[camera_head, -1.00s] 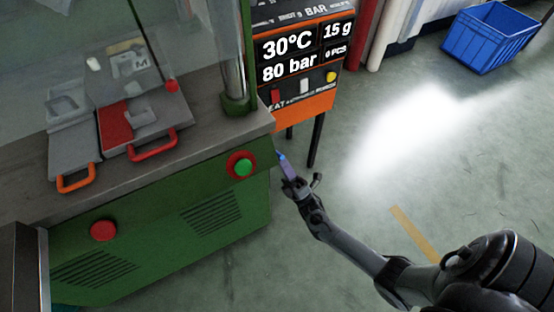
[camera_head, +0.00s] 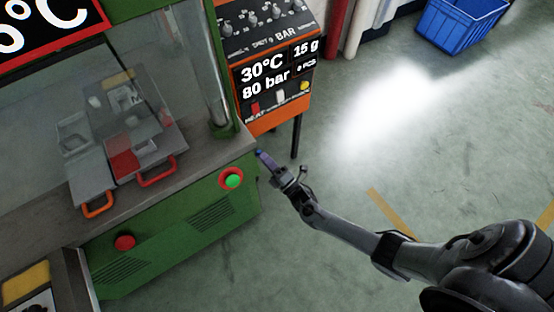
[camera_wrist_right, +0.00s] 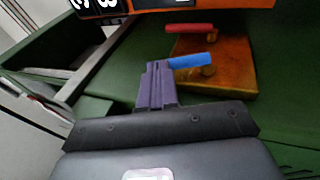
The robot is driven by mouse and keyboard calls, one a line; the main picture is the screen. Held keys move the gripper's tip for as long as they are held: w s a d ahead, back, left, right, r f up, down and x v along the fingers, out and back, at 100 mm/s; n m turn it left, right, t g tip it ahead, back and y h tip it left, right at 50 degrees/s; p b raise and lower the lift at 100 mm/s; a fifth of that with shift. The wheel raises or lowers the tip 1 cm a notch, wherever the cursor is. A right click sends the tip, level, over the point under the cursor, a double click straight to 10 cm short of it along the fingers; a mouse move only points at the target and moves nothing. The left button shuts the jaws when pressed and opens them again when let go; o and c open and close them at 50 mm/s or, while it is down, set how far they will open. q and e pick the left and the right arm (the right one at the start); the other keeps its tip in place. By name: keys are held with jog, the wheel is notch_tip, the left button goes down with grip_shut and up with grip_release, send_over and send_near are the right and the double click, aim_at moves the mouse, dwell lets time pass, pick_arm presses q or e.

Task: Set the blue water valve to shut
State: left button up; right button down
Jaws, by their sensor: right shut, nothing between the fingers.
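The blue water valve handle (camera_wrist_right: 192,61) is a short blue bar on a stub, lying roughly sideways in the right wrist view. It sits on an orange-brown block (camera_wrist_right: 222,78), below a similar red handle (camera_wrist_right: 189,28). My right gripper (camera_head: 262,156) is at the machine's right corner in the head view. Its purple fingers (camera_wrist_right: 157,68) are shut and empty. Their tips are beside the left end of the blue handle; I cannot tell if they touch it. The blue handle cannot be made out in the head view. My left gripper is not in view.
The green machine (camera_head: 190,225) has a green button with a red surround (camera_head: 232,178) close to my right gripper. An orange control panel (camera_head: 277,75) stands behind. A blue crate (camera_head: 455,25) is far right. The floor right of the machine is open.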

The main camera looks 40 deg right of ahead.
pick_arm(q)
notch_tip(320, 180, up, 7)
jog(key=p, duration=0.5)
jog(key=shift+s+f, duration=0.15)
pick_arm(e)
jog(key=w+r+g, duration=0.1)
jog(key=g, duration=0.1)
jog(key=shift+w+r+m+g+h, duration=0.3)
jog(key=shift+w+m, duration=0.1)
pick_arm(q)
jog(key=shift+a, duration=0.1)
pick_arm(e)
jog(key=shift+r, duration=0.1)
